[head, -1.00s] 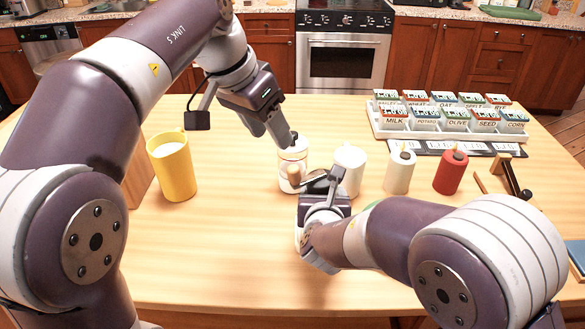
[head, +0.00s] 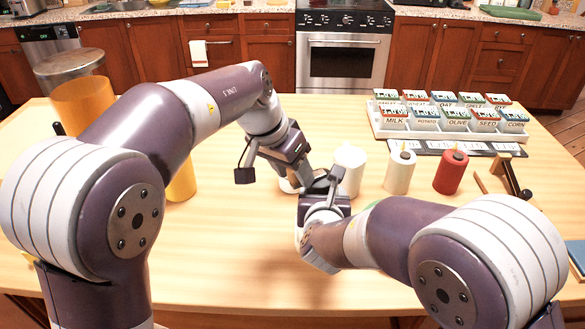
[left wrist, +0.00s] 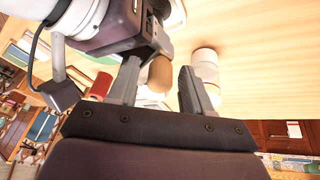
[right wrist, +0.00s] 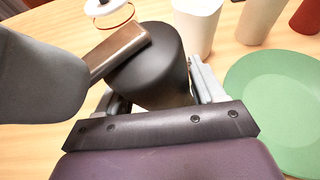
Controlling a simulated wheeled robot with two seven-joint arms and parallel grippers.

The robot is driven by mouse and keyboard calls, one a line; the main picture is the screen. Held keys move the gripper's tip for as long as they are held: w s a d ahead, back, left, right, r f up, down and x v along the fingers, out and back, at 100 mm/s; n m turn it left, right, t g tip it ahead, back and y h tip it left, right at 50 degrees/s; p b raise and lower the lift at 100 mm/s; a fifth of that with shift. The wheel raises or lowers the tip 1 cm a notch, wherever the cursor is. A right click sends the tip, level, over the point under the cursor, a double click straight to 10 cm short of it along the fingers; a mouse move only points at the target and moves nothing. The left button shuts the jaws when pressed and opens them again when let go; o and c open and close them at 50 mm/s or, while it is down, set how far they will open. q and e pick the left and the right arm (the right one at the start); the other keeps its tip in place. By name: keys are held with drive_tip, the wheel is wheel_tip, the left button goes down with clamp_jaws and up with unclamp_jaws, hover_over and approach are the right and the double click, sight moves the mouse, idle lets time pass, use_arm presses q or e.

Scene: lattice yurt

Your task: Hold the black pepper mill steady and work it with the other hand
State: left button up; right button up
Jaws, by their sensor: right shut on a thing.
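The black pepper mill (right wrist: 158,78) sits between the fingers of my right gripper (right wrist: 160,95), which is shut on its body. In the head view my right gripper (head: 322,190) and the arms hide most of the mill. A brown wooden crank knob (right wrist: 118,48) shows at the mill's top. In the left wrist view this knob (left wrist: 160,75) lies between the two fingers of my left gripper (left wrist: 158,66), with a gap on each side. My left gripper is open around the knob and also shows in the head view (head: 306,176).
A green plate (right wrist: 280,105) lies beside the mill. A rack of labelled packets (head: 450,115) is at the back right.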

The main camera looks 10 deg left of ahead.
use_arm(q)
clamp_jaws()
drive_tip(key=shift+w, duration=0.15)
drive_tip(key=w+d+m+g+h, duration=0.1)
drive_tip(key=w+m+g, duration=0.4)
drive_tip(key=m, duration=1.4)
drive_tip(key=shift+w+d+r, duration=0.15)
drive_tip(key=shift+w+d, duration=0.5)
drive_tip(key=shift+w, duration=0.2)
